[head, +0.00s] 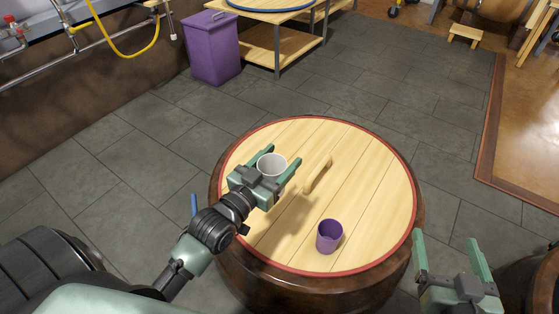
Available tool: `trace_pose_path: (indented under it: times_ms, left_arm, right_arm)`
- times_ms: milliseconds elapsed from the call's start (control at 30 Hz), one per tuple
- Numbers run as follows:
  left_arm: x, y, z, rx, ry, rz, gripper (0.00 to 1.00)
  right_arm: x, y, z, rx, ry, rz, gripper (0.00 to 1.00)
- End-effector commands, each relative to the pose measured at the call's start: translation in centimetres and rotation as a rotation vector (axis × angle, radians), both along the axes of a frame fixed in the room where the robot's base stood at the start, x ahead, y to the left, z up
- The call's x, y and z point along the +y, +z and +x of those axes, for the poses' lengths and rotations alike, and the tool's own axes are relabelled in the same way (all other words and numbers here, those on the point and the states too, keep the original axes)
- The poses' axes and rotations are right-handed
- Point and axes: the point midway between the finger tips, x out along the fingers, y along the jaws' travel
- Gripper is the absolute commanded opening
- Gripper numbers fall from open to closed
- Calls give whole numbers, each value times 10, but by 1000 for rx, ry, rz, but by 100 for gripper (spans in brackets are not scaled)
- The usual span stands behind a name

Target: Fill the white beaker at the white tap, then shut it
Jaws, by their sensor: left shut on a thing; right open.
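My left gripper (266,169) is shut on the white beaker (271,165) and holds it upright over the round wooden barrel top. The beaker's open mouth faces up, and its inside looks empty. My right gripper (446,243) is open and empty at the lower right, beside the barrel. A pale fitting with a downward spout (169,22) is at the top edge, left of centre. It may be the white tap, but it is cut off and too small to tell whether it is open or shut.
A purple cup (329,236) and a wooden handle (318,175) are on the barrel top (375,190). A purple bin (212,48) stands by a wooden table (285,48). Pipes with a red-handled tap (16,30) and a yellow hose (120,45) run along the left wall. The grey floor between is clear.

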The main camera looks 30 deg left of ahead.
Motion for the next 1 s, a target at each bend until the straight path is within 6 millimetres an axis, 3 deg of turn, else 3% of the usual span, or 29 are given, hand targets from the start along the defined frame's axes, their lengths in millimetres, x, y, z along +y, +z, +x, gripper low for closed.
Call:
trace_pose_path:
  times_ms: [200, 233, 400, 567, 1000]
  left_arm:
    - [0, 0, 0, -1, 0, 0, 16]
    - [0, 0, 0, -1, 0, 0, 56]
    - [0, 0, 0, -1, 0, 0, 12]
    - [0, 2, 0, -1, 0, 0, 11]
    - [0, 11, 0, -1, 0, 0, 11]
  right_arm:
    - [0, 0, 0, 1, 0, 0, 84]
    - [0, 0, 0, 1, 0, 0, 84]
    - [0, 0, 0, 0, -1, 0, 84]
    - [-1, -4, -2, 26, -1, -6, 84]
    - [-14, -48, -25, 274, -18, -66, 84]
